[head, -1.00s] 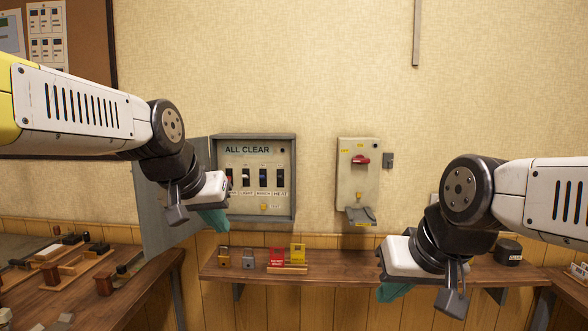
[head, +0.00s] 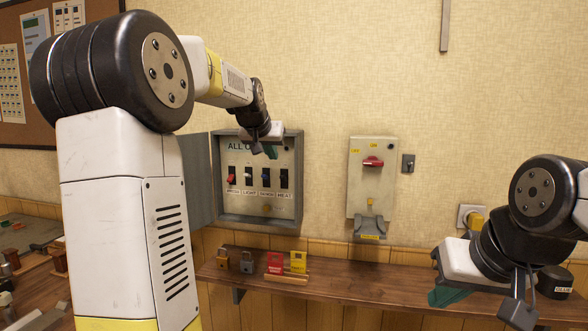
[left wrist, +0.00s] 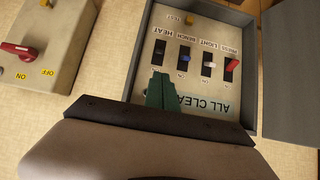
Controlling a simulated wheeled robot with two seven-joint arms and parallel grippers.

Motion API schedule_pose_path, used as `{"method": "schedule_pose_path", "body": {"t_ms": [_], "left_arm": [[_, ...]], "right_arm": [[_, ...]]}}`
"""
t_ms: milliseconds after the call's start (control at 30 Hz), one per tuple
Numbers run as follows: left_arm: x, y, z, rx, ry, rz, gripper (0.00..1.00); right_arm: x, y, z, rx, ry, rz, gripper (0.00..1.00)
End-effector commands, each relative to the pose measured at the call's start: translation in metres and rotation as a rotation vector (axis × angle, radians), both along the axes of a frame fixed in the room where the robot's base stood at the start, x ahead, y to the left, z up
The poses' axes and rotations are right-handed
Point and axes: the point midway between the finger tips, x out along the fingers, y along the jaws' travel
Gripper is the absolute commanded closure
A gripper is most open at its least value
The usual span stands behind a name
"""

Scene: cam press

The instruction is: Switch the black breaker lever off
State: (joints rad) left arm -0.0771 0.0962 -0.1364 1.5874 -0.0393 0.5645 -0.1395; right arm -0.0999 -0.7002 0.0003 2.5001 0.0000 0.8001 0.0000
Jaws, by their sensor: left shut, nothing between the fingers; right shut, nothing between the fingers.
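The grey breaker box (head: 257,217) hangs on the wall with its door open to the left. Its panel has a row of levers: red (head: 231,179), white (head: 248,177), blue, and the black one (head: 284,178) above the HEAT label at the right end. My left gripper (head: 271,152) is shut and empty in front of the panel's top right part, above the black lever. In the left wrist view, upside down, its teal fingertips (left wrist: 160,88) lie just on the ON side of the black lever (left wrist: 158,53); contact cannot be told. My right gripper (head: 447,297) is shut, low right.
A beige switch box with a red rotary handle (head: 372,162) hangs right of the breaker box. A wooden shelf (head: 345,287) below holds padlocks (head: 247,261) and red and yellow tags (head: 299,262). My left arm covers much of the left side.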

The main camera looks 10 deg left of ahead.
Motion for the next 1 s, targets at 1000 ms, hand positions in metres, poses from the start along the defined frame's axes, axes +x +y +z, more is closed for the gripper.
{"method": "schedule_pose_path", "body": {"t_ms": [1000], "left_arm": [[0.077,-0.003,-0.063,-0.001,0.001,-0.001,1.0]], "right_arm": [[0.0,0.0,0.0,0.0,0.0,0.0,1.0]]}}
